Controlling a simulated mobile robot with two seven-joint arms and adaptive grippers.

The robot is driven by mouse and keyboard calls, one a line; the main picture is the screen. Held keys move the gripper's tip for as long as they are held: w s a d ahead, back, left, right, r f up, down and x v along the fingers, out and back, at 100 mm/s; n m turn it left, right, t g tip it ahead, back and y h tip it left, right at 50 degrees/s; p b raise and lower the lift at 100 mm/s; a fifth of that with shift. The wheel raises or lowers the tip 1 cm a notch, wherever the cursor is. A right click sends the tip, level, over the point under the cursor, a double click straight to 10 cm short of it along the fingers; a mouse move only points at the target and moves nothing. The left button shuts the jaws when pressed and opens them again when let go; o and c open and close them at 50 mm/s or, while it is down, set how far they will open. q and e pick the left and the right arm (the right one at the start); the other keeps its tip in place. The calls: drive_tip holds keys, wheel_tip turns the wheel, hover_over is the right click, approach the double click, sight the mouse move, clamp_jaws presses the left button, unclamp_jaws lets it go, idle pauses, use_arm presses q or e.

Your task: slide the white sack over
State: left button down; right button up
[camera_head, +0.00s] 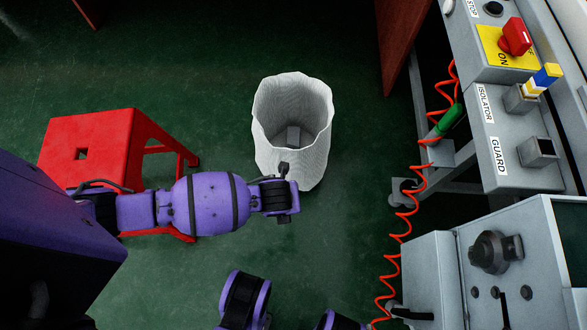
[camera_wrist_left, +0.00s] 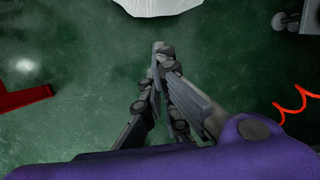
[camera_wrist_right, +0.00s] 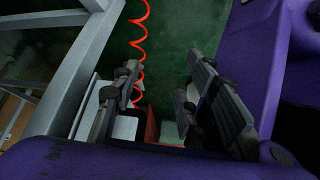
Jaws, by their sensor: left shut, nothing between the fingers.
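The white sack (camera_head: 275,158) stands open and upright on the green floor in the middle of the head view. A small grey shape shows inside it. My left gripper (camera_head: 284,170) overlaps the sack's near lower wall in that view. In the left wrist view my left gripper (camera_wrist_left: 160,48) has its fingers together with nothing between them. The sack's edge (camera_wrist_left: 158,5) is at the top there, with a strip of floor before the fingertips. My right gripper (camera_wrist_right: 163,68) shows only in the right wrist view, fingers apart and empty.
A red stool (camera_head: 95,135) stands left of the sack, under my left arm. A grey machine (camera_head: 490,140) with switches and a coiled red hose (camera_head: 408,213) lines the right side. A brown-red panel (camera_head: 396,40) stands at the upper right.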

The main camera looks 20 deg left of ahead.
use_arm(q)
drive_tip(key=w+a+f+m+b, duration=0.2)
drive_tip(key=w+f+b, duration=0.3)
drive_tip(key=f, duration=0.4)
drive_tip(key=shift+w+a+f+m+y+b, duration=0.3)
drive_tip(key=shift+a+f+b, duration=0.15)
drive_tip(key=shift+b, duration=0.35)
use_arm(e)
wheel_tip(320, 180, down, 8)
drive_tip(key=s, duration=0.2)
drive_tip(key=shift+r+g, duration=0.2)
drive_tip(key=shift+g, duration=0.2)
drive_tip(key=shift+d, duration=0.1)
